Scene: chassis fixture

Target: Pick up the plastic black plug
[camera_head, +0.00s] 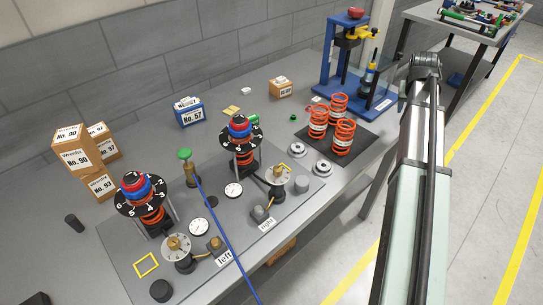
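Several small dark cylinders could be the plastic black plug, and I cannot tell which one it is. One dark cylinder (74,222) lies tilted on the bare bench at the left. A black one (161,290) stands at the front left of the grey fixture plate. My gripper itself does not show.
The grey fixture plate (118,262) carries two dial towers (140,190) (241,135), gauges and a blue hose (222,236). Cardboard boxes (76,147) stand at the back left. Orange springs (343,137) stand on a black mat before a blue press (334,75).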

